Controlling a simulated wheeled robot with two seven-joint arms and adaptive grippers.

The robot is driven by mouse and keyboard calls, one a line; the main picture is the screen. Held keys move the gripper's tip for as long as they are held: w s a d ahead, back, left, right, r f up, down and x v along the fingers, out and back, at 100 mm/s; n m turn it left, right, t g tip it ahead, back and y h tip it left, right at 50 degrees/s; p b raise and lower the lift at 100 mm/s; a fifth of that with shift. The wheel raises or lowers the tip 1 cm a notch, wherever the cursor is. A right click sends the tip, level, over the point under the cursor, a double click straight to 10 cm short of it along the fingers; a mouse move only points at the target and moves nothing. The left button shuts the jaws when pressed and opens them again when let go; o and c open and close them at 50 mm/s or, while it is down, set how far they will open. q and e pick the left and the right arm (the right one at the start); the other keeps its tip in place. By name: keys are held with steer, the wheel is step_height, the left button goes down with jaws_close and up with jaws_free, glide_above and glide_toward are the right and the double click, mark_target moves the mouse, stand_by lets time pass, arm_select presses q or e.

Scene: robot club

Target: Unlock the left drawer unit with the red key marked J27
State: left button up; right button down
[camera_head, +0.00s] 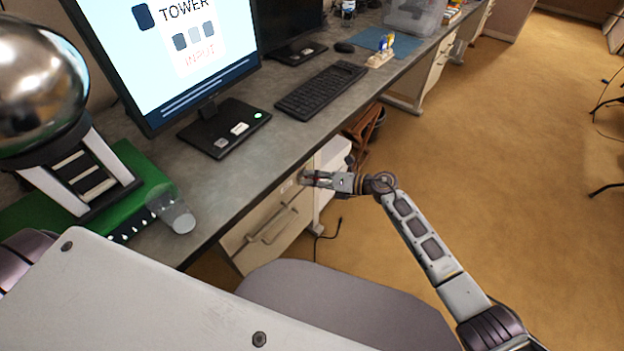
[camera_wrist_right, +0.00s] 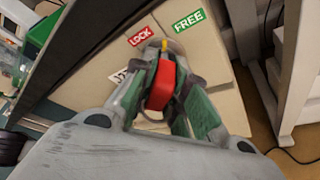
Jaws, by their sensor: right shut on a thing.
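My right gripper (camera_head: 312,178) reaches the upper front of the cream drawer unit (camera_head: 240,238) under the desk. In the right wrist view, my right gripper (camera_wrist_right: 160,95) is shut on the red key (camera_wrist_right: 161,84). The key's yellow tip (camera_wrist_right: 164,46) points at the drawer front, between a red LOCK label (camera_wrist_right: 140,36) and a green FREE label (camera_wrist_right: 187,20). The lock face is mostly hidden behind the key, and I cannot tell whether the tip is inside it. A white tag (camera_wrist_right: 118,77) with partly hidden lettering shows beside the key. My left gripper is out of view.
The grey desk (camera_head: 240,166) overhangs the drawer unit and carries a monitor stand (camera_head: 225,128), a keyboard (camera_head: 320,90) and a clear cup (camera_head: 174,212). A chair (camera_head: 340,305) stands close in front. The carpet at the right is largely clear.

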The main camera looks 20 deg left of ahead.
steer(key=shift+f, duration=0.1)
stand_by(0.3)
steer(key=shift+m+g+y+b, duration=0.4)
steer(key=shift+m+y+b, duration=0.2)
steer(key=shift+m, duration=0.7)
steer(key=c, duration=1.3)
jaws_free()
steer(key=shift+c, duration=0.2)
steer(key=shift+o, duration=0.2)
steer(key=o, duration=0.5)
steer(key=shift+d, duration=0.15)
